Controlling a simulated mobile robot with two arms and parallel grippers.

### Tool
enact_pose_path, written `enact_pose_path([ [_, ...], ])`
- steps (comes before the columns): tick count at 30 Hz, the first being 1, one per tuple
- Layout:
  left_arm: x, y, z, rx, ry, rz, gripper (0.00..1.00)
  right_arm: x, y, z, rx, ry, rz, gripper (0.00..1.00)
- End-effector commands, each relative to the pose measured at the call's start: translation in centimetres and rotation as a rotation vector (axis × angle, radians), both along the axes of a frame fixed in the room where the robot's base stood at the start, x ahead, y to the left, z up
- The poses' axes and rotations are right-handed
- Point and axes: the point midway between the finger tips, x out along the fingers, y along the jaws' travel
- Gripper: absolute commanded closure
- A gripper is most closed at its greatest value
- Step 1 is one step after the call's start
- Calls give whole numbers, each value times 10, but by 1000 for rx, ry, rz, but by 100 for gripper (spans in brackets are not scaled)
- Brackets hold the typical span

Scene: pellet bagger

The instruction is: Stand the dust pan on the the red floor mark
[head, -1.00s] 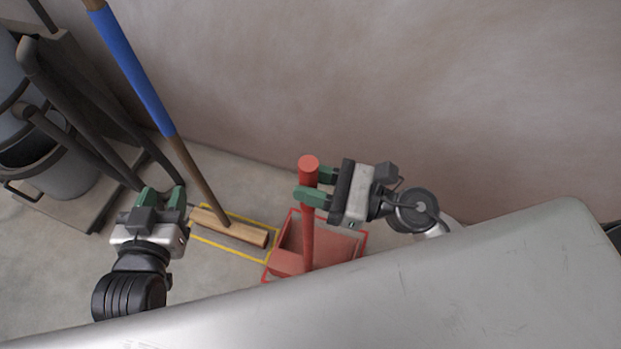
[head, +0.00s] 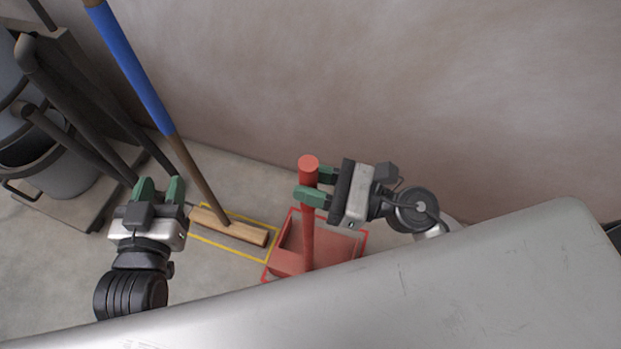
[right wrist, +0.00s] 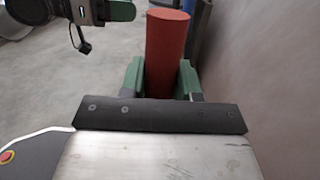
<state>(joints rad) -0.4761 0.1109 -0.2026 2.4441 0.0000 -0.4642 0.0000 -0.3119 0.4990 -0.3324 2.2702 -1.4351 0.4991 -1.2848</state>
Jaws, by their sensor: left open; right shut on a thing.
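The red dust pan (head: 290,263) has an upright handle with a round top. Its pan lies within the red floor mark (head: 364,238), whose outline shows around it; whether it rests on the floor I cannot tell. My right gripper (head: 311,183) is shut on the handle just below its top. The red handle (right wrist: 167,50) also stands between the green fingers in the right wrist view. My left gripper (head: 158,186) is open and empty, left of the broom. The near edge of the pan is partly hidden by a grey surface.
A broom with a blue and brown handle (head: 140,75) and wooden head (head: 228,228) stands in a yellow floor mark (head: 268,258). A grey machine with a bucket (head: 65,180) is at the left. The wall is behind. A pale grey surface (head: 450,290) fills the front.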

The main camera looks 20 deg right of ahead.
Motion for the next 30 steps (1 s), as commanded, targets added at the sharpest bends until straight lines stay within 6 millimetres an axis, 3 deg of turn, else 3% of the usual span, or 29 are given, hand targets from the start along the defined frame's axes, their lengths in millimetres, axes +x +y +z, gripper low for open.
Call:
enact_pose_path([
  [5,0,0,0,0,2,0,57,0,0,1,1,-3,0,100],
  [6,0,0,0,1,3,0,57,0,0,1,1,-3,0,63],
  [11,0,0,-1,1,6,0,57,0,0,1,1,-3,0,39],
  [17,0,0,-1,1,6,1,57,0,0,-1,-1,3,0,37],
  [24,0,1,-1,2,6,2,57,0,0,-1,0,1,0,1],
  [30,0,1,-1,3,6,3,57,0,0,0,0,0,0,0],
])
